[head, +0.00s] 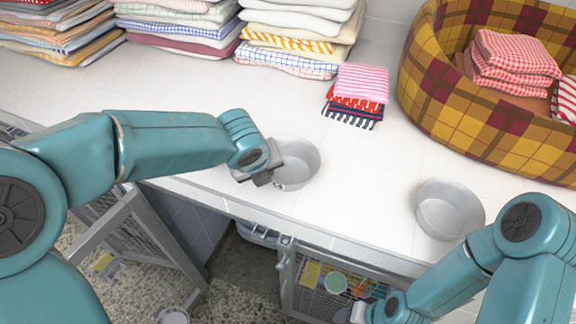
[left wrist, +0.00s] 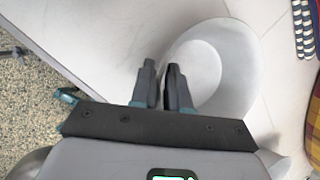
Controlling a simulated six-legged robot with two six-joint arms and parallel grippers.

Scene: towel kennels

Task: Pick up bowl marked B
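A light grey bowl (head: 298,163) is near the front edge of the white counter, in the middle of the head view. My left gripper (head: 268,180) is at its left rim. In the left wrist view, the two dark fingers (left wrist: 161,80) are close together with the rim of this bowl (left wrist: 235,70) between them, so they look shut on it. A second, similar grey bowl (head: 450,210) stands on the counter to the right, apart from both grippers. I cannot read a letter on either bowl. My right gripper (head: 360,312) is at the bottom edge, mostly hidden.
Folded towel stacks (head: 180,22) line the counter's back. Small pink and red striped cloths (head: 358,92) lie behind the held bowl. A plaid pet bed (head: 480,125) with folded towels is at right. Wire kennels (head: 325,285) are below the counter (head: 375,170), over a speckled floor.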

